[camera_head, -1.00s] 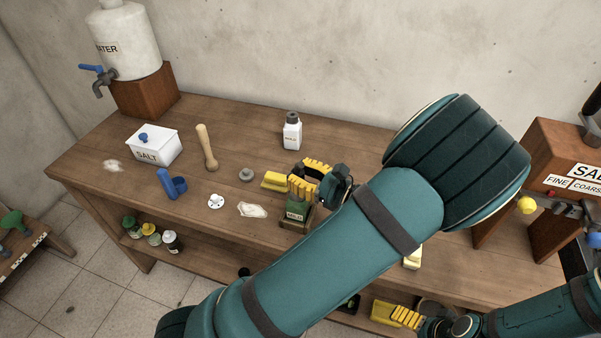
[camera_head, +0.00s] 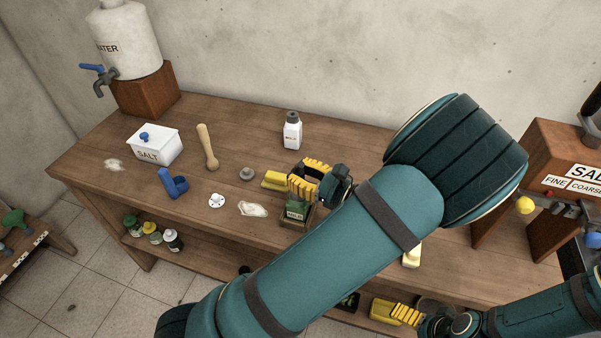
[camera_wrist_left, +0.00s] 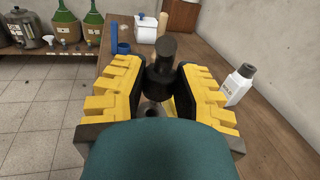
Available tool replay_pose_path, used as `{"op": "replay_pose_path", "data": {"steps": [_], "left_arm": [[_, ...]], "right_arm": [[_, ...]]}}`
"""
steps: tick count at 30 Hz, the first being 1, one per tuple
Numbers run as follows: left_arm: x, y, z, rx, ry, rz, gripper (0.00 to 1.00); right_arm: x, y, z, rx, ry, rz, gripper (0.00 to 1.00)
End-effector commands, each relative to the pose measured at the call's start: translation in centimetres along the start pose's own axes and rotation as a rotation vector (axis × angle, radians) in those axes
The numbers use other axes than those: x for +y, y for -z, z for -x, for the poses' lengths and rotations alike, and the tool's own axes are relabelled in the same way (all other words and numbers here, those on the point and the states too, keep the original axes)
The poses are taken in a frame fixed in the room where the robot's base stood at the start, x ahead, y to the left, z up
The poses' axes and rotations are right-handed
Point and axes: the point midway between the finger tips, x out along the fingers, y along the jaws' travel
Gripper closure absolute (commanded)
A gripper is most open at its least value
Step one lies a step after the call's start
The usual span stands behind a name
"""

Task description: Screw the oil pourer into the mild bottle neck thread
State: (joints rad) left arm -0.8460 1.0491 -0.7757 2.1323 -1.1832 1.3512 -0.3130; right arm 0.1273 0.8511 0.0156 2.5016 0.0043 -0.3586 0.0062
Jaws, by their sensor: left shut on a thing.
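My left gripper (camera_head: 308,178) is over the table with its yellow toothed fingers shut on a dark pourer-like piece, which stands upright between them in the left wrist view (camera_wrist_left: 161,68). A green bottle labelled MILD (camera_head: 296,212) sits in a wooden holder just below that gripper. The fingers hide its neck in the head view, so I cannot tell whether the piece touches its thread. A small grey ring (camera_wrist_left: 152,108) shows below the piece in the wrist view. My right gripper (camera_head: 407,316) is low at the bottom right, partly visible; its finger opening is unclear.
A white bottle with dark cap (camera_head: 292,132) stands behind the left gripper. The white salt box (camera_head: 154,146), wooden pestle (camera_head: 207,148), blue piece (camera_head: 170,183) and small white disc (camera_head: 216,200) lie to the left. Several jars stand on the lower shelf.

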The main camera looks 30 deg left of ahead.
Motion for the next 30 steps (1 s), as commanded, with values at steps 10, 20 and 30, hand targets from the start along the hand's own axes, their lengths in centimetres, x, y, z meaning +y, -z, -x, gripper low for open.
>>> {"op": "replay_pose_path", "data": {"steps": [10,20,30], "left_arm": [[0.00,-0.11,0.00,0.000,0.000,0.000,1.00],[0.00,0.00,0.03,0.000,0.000,0.000,1.00],[0.01,0.37,0.03,0.000,0.000,-0.001,1.00]], "right_arm": [[-0.18,0.05,0.48,0.000,0.000,0.000,0.00],[-0.24,0.06,0.63,0.000,0.000,0.000,0.00],[-0.18,0.05,0.49,0.000,0.000,0.000,0.00]]}}
